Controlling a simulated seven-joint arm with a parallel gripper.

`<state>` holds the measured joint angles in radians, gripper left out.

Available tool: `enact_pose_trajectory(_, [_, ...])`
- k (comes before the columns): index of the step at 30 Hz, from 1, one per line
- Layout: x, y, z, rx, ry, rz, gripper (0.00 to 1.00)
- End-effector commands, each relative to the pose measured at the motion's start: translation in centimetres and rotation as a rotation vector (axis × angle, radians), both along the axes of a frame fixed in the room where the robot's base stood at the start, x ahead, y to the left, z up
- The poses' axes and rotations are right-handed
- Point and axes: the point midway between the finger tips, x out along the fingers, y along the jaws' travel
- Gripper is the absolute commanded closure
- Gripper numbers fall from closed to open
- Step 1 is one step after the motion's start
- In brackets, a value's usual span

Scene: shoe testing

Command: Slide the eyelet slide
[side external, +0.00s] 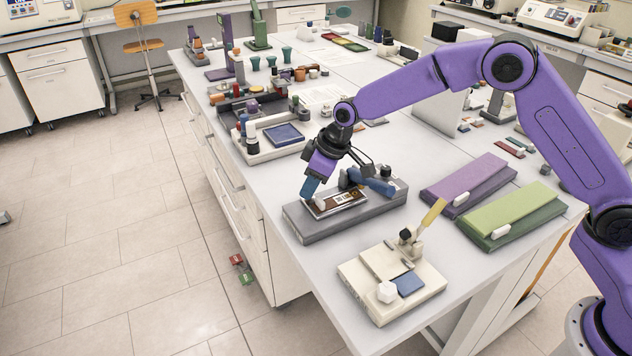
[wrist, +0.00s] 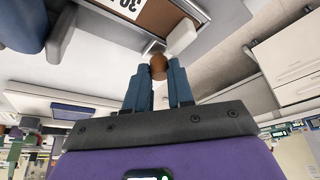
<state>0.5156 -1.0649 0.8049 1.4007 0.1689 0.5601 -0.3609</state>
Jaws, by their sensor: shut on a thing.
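A grey fixture (side external: 330,227) stands on the bench. On its top is a framed slide plate (side external: 338,203) with a brown strip and a white printed label; I take this to be the eyelet slide. My gripper (side external: 307,194) reaches down at the plate's left end. In the wrist view its blue fingers are shut on a brown round knob (wrist: 158,67). The knob is at the end of the brown strip (wrist: 160,17). A white block (wrist: 182,37) sits beside the knob. The fingers hide part of the knob, and its attachment cannot be made out.
A blue cylinder (side external: 372,181) lies at the fixture's back right, close to my wrist. A cream device (side external: 370,307) with a yellow handle stands in front. Purple (side external: 468,183) and green (side external: 513,214) cases are to the right. A white tray (side external: 255,152) stands behind left.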

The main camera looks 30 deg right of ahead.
Motion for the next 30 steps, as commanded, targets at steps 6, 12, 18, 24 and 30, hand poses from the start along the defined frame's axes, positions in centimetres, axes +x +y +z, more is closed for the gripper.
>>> enact_pose_trajectory(6, [0.0, 3.2, 0.0, 0.0, -0.001, 0.004, 1.0])
enact_pose_trajectory(12, [0.0, 4.4, 0.0, 0.0, -0.001, 0.002, 1.0])
enact_pose_trajectory(18, [0.0, 4.7, 0.1, 0.003, -0.003, 0.003, 1.0])
enact_pose_trajectory(24, [-0.1, 4.8, 0.1, 0.004, -0.004, 0.005, 0.52])
enact_pose_trajectory(30, [0.0, 4.6, 0.0, 0.002, -0.002, 0.003, 0.52])
